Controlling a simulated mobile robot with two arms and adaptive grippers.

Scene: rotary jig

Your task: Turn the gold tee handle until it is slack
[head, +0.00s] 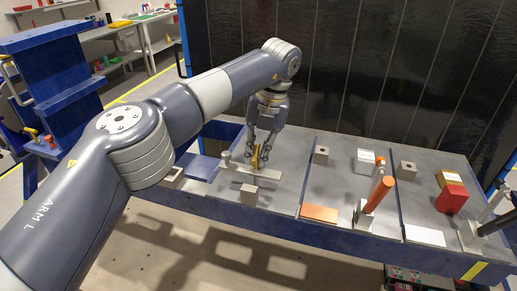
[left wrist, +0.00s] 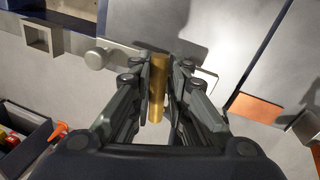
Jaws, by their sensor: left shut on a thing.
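The gold tee handle (head: 256,160) stands at the left part of the blue-edged bench, beside a grey metal bar. My left gripper (head: 262,148) reaches down over it from above and is shut on it. In the left wrist view the gold bar (left wrist: 158,88) lies lengthwise between the two dark fingers of the left gripper (left wrist: 160,72). The fingers hide part of the handle and its base in the head view. My right gripper is not in view.
The bench top (head: 320,178) also carries an orange-handled clamp (head: 377,190), an orange plate (head: 319,214), a white plate (head: 425,236) and a red block (head: 451,200). A square steel socket (left wrist: 42,37) is at upper left in the wrist view. A dark panel (head: 330,60) stands behind the bench.

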